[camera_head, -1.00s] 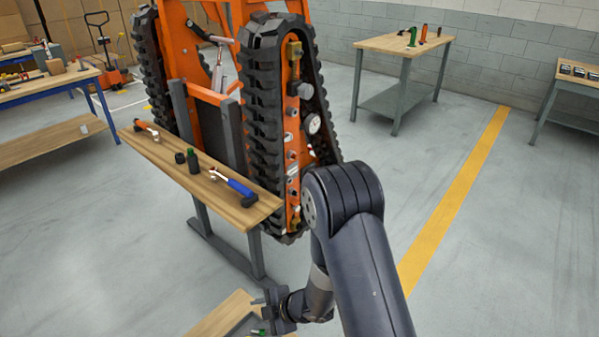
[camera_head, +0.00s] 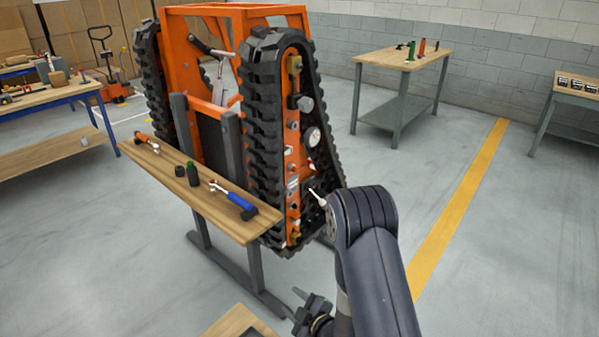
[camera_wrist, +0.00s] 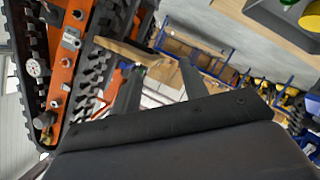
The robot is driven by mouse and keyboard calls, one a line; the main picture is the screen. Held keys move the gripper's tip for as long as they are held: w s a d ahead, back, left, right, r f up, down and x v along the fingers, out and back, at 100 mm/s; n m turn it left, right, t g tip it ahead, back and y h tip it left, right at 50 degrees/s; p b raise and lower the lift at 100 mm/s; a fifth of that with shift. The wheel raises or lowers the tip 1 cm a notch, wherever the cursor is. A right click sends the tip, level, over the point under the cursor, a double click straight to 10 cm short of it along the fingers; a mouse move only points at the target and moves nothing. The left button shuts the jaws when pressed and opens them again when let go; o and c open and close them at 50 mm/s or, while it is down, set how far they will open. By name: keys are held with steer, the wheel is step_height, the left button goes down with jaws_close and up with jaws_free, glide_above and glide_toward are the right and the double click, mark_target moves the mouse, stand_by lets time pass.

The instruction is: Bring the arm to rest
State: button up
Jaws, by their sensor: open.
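My gripper (camera_head: 306,306) is low in the head view, near the bottom edge and below my bent elbow. In the wrist view its two fingers (camera_wrist: 160,86) stand apart with nothing between them. The orange tracked carrier (camera_head: 291,140) stands upright ahead, with black tracks, a gauge and several fittings on its side. My elbow covers the lower right of its near track. The gripper is apart from the carrier and its shelf.
A wooden shelf (camera_head: 215,205) before the carrier bears tools and a green-capped bottle. A wooden bench corner (camera_head: 232,322) lies just left of my gripper. Workbenches stand at back left, back right (camera_head: 385,45) and far right. The floor around the yellow line (camera_head: 455,215) is clear.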

steer(key=d+r+m+t+h, duration=0.2)
steer(key=d+m+t+h, duration=0.4)
steer(key=d, duration=1)
steer(key=shift+s+d+r+m+t+h, duration=0.25)
steer(key=shift+m+h, duration=0.35)
steer(key=shift+h, duration=0.6)
steer(key=shift+w+a+r+b, duration=0.1)
steer(key=shift+w+b, duration=0.1)
steer(key=shift+b, duration=0.1)
